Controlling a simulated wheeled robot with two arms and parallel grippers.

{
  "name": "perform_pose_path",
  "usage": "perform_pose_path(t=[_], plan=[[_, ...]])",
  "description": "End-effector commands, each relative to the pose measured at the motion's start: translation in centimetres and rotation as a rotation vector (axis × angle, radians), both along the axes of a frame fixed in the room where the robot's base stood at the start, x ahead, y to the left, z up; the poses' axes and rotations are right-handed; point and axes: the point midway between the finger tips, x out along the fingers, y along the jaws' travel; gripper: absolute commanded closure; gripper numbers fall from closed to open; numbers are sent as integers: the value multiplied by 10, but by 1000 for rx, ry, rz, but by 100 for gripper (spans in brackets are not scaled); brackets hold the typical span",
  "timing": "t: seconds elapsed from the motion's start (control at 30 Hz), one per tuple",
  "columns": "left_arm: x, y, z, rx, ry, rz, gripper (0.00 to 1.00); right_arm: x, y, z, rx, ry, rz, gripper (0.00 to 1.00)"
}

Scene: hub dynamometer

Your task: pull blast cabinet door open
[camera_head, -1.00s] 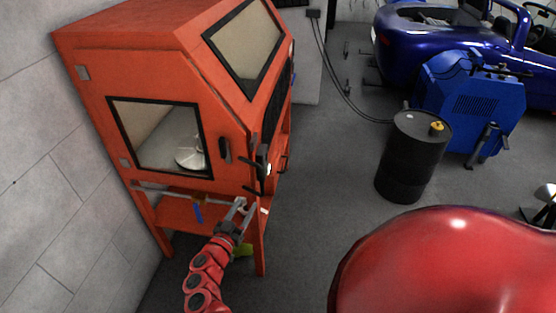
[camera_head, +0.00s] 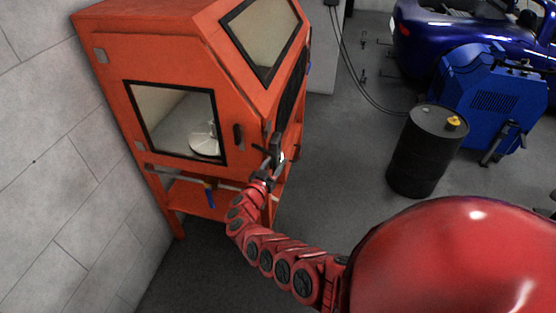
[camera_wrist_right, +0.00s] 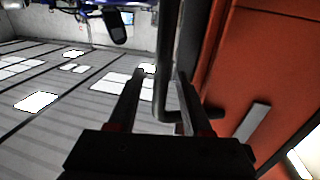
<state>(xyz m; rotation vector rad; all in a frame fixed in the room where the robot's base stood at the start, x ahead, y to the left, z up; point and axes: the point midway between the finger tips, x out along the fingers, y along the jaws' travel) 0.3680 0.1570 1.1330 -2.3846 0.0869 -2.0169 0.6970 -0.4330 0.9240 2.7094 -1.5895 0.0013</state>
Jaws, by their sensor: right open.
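The orange blast cabinet (camera_head: 120,75) stands at the left by the wall. Its left-facing door (camera_head: 227,165) has a black-framed window (camera_head: 165,110) and looks shut. A dark latch (camera_head: 238,136) sits on that face, beside the window. My right gripper (camera_head: 270,157) is at the cabinet's right corner, low by the front. In the right wrist view a grey bar handle (camera_wrist_right: 168,50), bent at its lower end, stands between the spread fingers of my right gripper (camera_wrist_right: 157,82). The orange panel (camera_wrist_right: 255,60) is close on the right. I cannot tell whether a finger touches the bar. My left gripper is not in view.
A black drum (camera_head: 427,150) and a blue machine (camera_head: 490,100) stand to the right, with a blue car (camera_head: 480,35) behind. Grey floor (camera_head: 345,140) between cabinet and drum is clear. A block wall (camera_head: 50,150) is close at the left.

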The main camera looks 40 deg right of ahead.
Motion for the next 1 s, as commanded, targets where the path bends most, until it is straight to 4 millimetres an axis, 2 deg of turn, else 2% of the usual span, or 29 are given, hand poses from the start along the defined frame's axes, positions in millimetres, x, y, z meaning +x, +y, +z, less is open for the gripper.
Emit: perform_pose_path(t=[0.23, 0.57, 0.83, 1.0], plan=[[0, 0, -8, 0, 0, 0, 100, 10, -16, -1, 0, 1, 3, 50], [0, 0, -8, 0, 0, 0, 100, 11, -19, 0, 1, 0, 1, 50], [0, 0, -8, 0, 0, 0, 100, 11, -18, 0, 1, 0, 1, 99], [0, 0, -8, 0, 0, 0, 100, 11, -18, 0, 1, 0, 1, 100]])
